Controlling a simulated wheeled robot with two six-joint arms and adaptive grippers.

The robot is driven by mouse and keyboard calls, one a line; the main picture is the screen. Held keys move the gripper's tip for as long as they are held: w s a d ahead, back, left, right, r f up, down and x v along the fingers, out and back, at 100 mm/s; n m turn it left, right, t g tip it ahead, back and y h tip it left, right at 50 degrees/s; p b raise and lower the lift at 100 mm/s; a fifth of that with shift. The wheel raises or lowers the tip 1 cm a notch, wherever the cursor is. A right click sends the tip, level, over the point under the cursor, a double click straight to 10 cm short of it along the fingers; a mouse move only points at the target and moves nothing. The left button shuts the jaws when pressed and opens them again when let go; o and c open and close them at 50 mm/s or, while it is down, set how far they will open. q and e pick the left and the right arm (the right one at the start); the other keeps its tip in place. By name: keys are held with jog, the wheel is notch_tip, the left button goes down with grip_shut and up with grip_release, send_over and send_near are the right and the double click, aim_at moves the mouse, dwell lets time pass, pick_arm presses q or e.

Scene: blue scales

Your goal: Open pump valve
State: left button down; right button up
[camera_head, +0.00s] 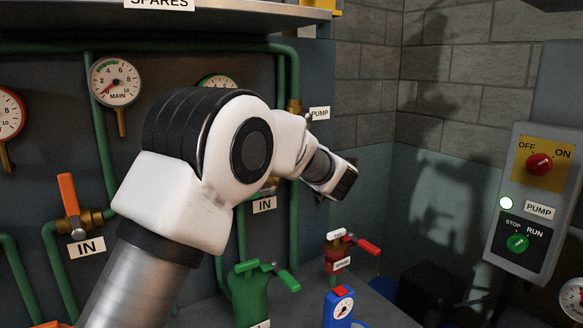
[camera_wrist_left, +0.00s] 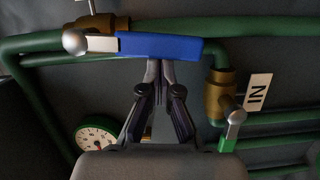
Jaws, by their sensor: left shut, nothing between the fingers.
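A valve with a blue lever (camera_wrist_left: 160,47) on a brass body (camera_wrist_left: 100,24) sits on a green pipe in the left wrist view. The lever lies across the picture, nearly along the pipe. My left gripper (camera_wrist_left: 160,64) is shut and empty, its fingertips at the lever's lower edge; I cannot tell whether they touch it. In the head view my left arm covers this area, and the fingers and blue lever are hidden. A PUMP label (camera_head: 320,113) is beside a brass fitting (camera_head: 294,105) on a vertical green pipe. My right gripper is not in view.
A valve with a green-tipped lever (camera_wrist_left: 228,143) is near an IN label (camera_wrist_left: 258,91). An orange-lever valve (camera_head: 68,195) is at the left. A control box (camera_head: 526,165) with red and green knobs is at the right. A SPARES shelf (camera_head: 220,18) overhangs the panel.

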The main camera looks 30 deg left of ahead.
pick_arm(q)
jog(key=shift+w+d+f+n+b, duration=0.25)
jog(key=shift+w+n+b, duration=0.25)
jog(key=shift+n+b, duration=0.25)
jog(key=shift+a, duration=0.1)
